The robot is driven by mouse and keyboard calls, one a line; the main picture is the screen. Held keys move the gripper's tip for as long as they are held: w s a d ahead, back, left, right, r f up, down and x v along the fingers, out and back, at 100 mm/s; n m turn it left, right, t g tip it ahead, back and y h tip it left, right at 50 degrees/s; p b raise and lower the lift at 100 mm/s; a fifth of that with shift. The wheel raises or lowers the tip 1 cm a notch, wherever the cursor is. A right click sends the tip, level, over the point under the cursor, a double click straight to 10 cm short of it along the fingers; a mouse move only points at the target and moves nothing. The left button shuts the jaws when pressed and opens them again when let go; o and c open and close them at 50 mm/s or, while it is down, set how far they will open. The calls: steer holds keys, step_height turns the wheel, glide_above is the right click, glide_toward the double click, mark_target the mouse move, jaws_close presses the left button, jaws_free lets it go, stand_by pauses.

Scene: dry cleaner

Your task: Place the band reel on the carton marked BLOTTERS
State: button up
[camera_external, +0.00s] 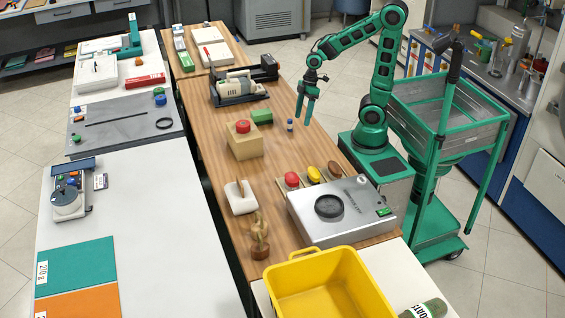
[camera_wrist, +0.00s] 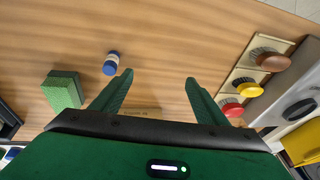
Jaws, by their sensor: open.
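A small blue and white cylinder (camera_external: 290,125), which looks like the band reel, stands on the wooden table. It also shows in the wrist view (camera_wrist: 111,63), just left of the left fingertip. A tan carton (camera_external: 247,147) stands left of it with a red round object (camera_external: 243,126) on top. Small print on a tan edge (camera_wrist: 140,112) shows between my fingers in the wrist view, but I cannot read BLOTTERS there. My gripper (camera_external: 304,114) points down, open and empty, right of the cylinder. Its two fingers also show in the wrist view (camera_wrist: 159,77), apart with bare wood between their tips.
A green block (camera_external: 262,116) lies between carton and cylinder. Red, yellow and brown knobbed pieces (camera_external: 313,174) stand in a row nearer the camera, beside a silver machine (camera_external: 340,212). A dark device (camera_external: 241,86) stands behind. Wood around the cylinder's right is clear.

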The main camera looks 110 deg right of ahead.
steer(key=s+r+m+g+h, duration=0.1)
steer(key=s+r+m+g, duration=0.2)
steer(key=s, duration=1)
steer(key=r+m, duration=0.1)
steer(key=m, duration=0.2)
steer(key=shift+s+a+m+h, duration=0.15)
steer(key=shift+m+h, duration=0.15)
